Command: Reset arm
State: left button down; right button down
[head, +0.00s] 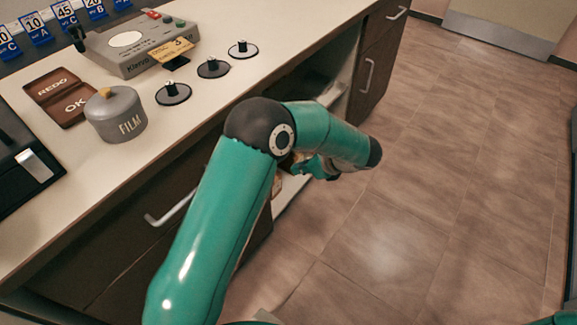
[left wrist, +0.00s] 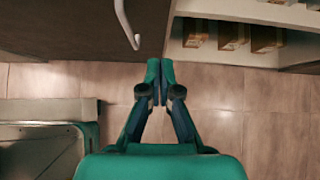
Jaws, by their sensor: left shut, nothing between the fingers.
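My left arm comes in from the bottom in the head view and bends at the elbow over the counter's front edge. My left gripper (head: 303,167) is partly hidden behind the forearm, beside the open shelf under the counter. In the left wrist view the left gripper (left wrist: 160,76) is shut, its fingertips together and nothing between them, in front of the cabinet. My right gripper is not in view.
The counter (head: 217,105) holds a grey film can (head: 117,116), a control box (head: 140,43), brown REDO/OK plates (head: 60,96) and three black discs. A drawer handle (left wrist: 126,24) juts out left of the fingertips; shelf boxes (left wrist: 233,36) sit right. The floor (head: 430,190) is clear.

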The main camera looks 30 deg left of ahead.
pick_arm(q)
jog(key=s+d+f+n+h, duration=0.65)
jog(key=s+f+n, duration=0.25)
jog(key=s+n, duration=0.25)
jog(key=s+d+f+n+h, duration=0.6)
jog(key=s+d+f+n, duration=0.3)
jog(key=s, duration=0.4)
notch_tip(320, 180, up, 23)
jog(key=p, duration=2.4)
jog(key=shift+w+a+r, duration=0.15)
jog(key=shift+w+a, duration=0.1)
